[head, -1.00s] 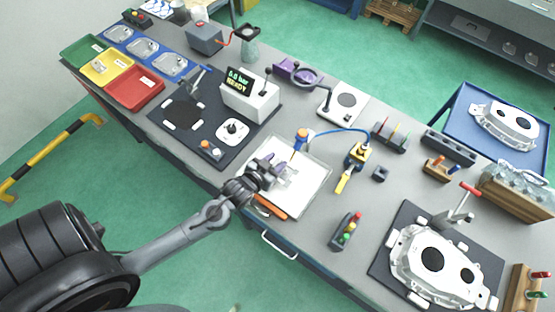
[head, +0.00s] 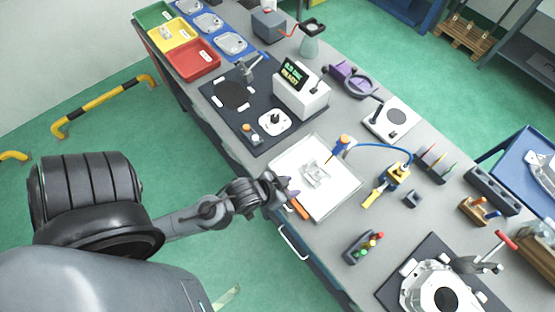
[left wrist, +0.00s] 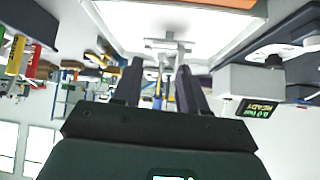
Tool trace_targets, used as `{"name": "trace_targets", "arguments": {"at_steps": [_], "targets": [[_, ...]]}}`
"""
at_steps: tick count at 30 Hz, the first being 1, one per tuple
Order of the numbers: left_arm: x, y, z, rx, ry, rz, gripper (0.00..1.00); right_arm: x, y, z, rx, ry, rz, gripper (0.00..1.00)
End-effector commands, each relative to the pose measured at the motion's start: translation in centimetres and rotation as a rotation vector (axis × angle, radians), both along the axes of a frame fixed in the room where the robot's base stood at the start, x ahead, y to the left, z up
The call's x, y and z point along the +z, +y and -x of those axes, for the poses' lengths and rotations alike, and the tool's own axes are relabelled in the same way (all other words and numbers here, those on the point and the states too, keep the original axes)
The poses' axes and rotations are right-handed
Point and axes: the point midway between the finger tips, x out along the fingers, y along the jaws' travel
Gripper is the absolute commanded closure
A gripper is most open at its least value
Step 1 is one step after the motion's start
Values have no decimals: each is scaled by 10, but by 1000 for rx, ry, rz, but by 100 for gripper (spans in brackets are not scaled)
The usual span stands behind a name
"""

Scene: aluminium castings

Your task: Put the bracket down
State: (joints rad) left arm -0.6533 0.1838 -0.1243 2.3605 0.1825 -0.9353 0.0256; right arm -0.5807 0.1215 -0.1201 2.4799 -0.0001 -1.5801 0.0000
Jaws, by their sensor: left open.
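The bracket (head: 315,173), a small pale metal part, lies on the white tray (head: 337,205) in the head view. My left gripper (head: 287,187) is at the tray's front left edge, apart from the bracket, with open, empty jaws. In the left wrist view the bracket (left wrist: 168,45) shows beyond the spread dark fingers (left wrist: 160,78), and nothing is between them. My right gripper is not in view.
A black fixture mat with a display box (head: 300,92) is behind left.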

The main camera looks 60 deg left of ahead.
Motion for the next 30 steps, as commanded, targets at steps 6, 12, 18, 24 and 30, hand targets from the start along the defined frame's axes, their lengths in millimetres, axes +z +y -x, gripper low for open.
{"name": "trace_targets", "arguments": {"at_steps": [6, 12, 18, 24, 30], "targets": [[6, -21, 34, -87, 277, -12, 58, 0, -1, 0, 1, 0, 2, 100], [12, -26, 57, -131, 423, -39, 58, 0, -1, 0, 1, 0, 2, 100], [13, -26, 63, -140, 454, -46, 58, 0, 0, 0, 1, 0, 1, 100], [14, -26, 62, -139, 453, -45, 58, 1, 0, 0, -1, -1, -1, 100], [29, -26, 62, -139, 453, -45, 58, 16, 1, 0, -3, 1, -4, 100]]}}
